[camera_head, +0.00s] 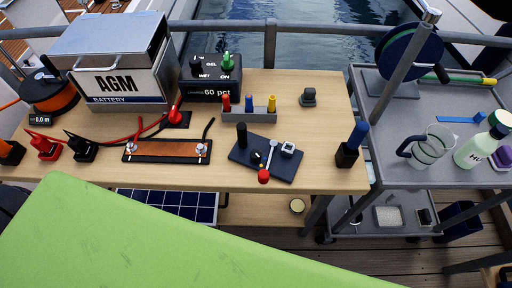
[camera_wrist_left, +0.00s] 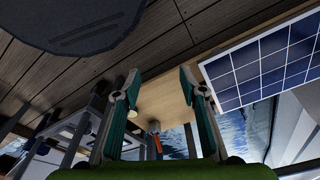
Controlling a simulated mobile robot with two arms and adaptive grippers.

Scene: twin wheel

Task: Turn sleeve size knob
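No knob in view can be read as marked for sleeve size. A dark tool plate (camera_head: 262,160) lies on the wooden bench, with a black post, a lever with a red knob (camera_head: 264,176) and a pale square piece (camera_head: 288,149). My right gripper is not in view.
The bench (camera_head: 325,160) also holds an AGM battery (camera_head: 118,84), a copper bar (camera_head: 165,150), clamps and a small tool rack (camera_head: 249,115). A grey cart (camera_head: 400,150) with a jug (camera_head: 433,148) and bottle stands right. A solar panel (camera_wrist_left: 265,65) shows in the wrist view.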

